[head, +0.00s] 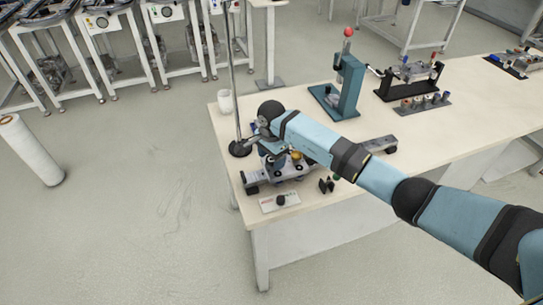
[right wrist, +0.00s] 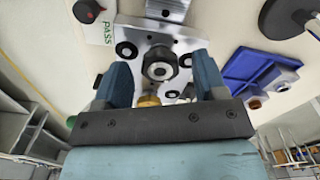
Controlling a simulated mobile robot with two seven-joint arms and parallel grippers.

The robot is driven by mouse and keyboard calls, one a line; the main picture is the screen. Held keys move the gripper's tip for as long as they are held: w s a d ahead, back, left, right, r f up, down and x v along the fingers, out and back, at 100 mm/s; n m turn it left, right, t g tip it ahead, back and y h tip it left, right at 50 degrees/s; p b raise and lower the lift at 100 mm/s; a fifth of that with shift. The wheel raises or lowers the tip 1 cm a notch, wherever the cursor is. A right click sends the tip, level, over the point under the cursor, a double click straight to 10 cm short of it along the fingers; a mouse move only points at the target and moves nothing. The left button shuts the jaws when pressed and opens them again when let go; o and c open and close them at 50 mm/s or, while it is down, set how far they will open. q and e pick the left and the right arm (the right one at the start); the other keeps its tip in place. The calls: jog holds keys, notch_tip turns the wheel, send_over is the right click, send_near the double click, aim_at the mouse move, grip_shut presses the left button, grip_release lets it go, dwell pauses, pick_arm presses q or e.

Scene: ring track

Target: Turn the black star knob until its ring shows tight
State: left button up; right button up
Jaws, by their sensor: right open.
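The black star knob (right wrist: 159,65) sits on a bright metal plate (right wrist: 128,32) of the fixture in the right wrist view, with a grey centre facing the camera. I cannot make out a ring or its state. My right gripper (right wrist: 162,74) is open, with one blue finger on each side of the knob and gaps visible on both sides. I cannot tell how deep the fingers reach. In the head view my right gripper (head: 273,160) is over the fixture (head: 290,173) at the table's near left end, and my arm hides the knob. My left gripper is out of view.
A small box (head: 280,202) with a dark dial lies at the table's front edge; its label reads PASS in the wrist view. A brass part (right wrist: 148,100) is close to the knob. A pole stand (head: 240,148) and teal press (head: 347,88) stand behind.

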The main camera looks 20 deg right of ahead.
jog(key=shift+c, duration=0.2)
jog(key=c, duration=0.9)
